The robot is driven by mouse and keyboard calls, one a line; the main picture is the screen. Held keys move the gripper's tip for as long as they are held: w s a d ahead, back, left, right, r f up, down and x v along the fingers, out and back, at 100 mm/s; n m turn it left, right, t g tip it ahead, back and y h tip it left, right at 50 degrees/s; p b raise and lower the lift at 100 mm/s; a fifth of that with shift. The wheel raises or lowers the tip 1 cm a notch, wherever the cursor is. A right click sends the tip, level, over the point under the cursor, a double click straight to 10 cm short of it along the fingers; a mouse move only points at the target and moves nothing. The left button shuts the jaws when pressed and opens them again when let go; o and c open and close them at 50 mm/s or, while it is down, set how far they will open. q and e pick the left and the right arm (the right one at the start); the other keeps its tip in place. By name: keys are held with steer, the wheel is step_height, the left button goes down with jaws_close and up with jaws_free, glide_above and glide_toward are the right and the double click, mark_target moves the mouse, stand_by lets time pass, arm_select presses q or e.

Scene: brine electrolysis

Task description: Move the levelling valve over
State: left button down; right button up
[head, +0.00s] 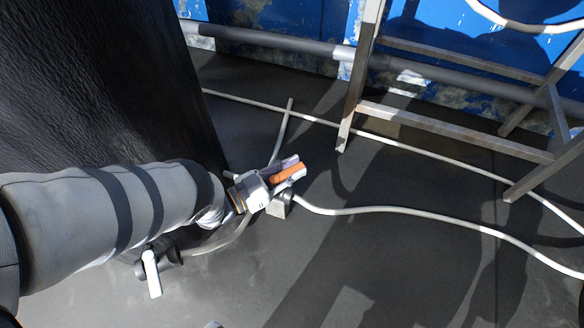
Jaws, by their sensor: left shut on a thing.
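The valve has an orange handle (288,172) on a small grey block-like body (280,207), near the middle of the head view. My left gripper (284,177) comes in from the left and is shut on the orange handle. The gripper covers part of the valve, so how the handle joins the body is hard to see. A pale hose (375,209) leaves the valve to the right, and another pale tube (283,128) rises behind it. My right gripper does not show.
A second fitting with a white lever (152,273) sits at lower left, below my left arm. A metal frame (455,125) stands at upper right before a blue wall (285,22). A dark column-like surface (95,75) fills the upper left. Dark floor (400,265) is open at lower right.

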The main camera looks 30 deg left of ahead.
mark_target(292, 171)
arm_select(q)
steer(key=c, duration=1.4)
jaws_free()
steer(key=shift+c, duration=0.2)
step_height(292, 171, up, 10)
